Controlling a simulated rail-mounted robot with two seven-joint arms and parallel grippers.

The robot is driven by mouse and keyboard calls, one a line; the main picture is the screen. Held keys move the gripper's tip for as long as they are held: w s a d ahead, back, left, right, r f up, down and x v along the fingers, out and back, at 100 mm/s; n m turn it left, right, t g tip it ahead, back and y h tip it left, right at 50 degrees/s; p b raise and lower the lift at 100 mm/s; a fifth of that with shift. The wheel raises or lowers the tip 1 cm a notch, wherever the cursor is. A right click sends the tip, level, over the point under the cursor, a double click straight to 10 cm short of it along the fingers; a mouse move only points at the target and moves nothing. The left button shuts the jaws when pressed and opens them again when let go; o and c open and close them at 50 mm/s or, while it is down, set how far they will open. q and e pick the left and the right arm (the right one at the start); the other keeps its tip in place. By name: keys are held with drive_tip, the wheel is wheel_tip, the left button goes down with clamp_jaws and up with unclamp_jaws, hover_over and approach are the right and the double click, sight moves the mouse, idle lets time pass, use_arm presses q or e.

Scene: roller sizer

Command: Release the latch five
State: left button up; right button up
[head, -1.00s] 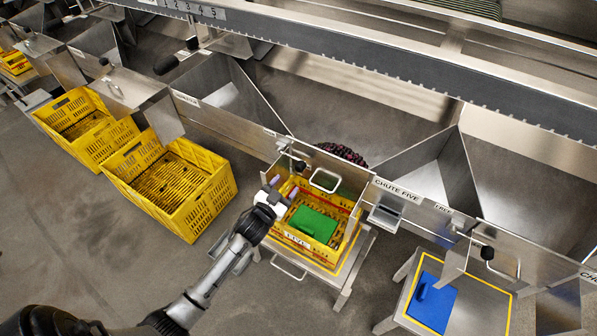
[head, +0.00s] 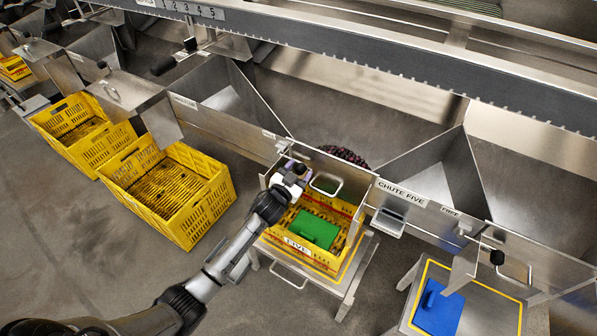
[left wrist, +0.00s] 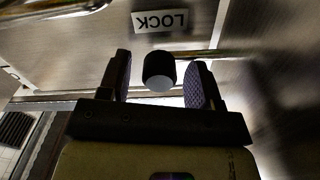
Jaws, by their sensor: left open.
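The latch five knob (left wrist: 159,70), a short black cylinder, sits between the two fingers of my left gripper (left wrist: 160,82) in the left wrist view. Gaps show on both sides, so the fingers are open around it and not clamped. The upside-down LOCK label (left wrist: 160,21) is on the steel plate just beyond. In the head view my left gripper (head: 292,176) is at the left end of the chute five gate, beside the knob, which it largely hides. The CHUTE FIVE label (head: 401,193) and a FREE label (head: 450,211) are farther right. My right gripper is not in view.
Below the gate, a yellow crate (head: 297,246) marked FIVE, with a green piece (head: 318,228) in it, stands on a small steel table. Dark fruit (head: 345,156) lies behind the gate. Empty yellow crates (head: 195,205) stand left. A blue piece (head: 438,308) lies on the right table.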

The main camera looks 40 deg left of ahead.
use_arm(q)
clamp_jaws()
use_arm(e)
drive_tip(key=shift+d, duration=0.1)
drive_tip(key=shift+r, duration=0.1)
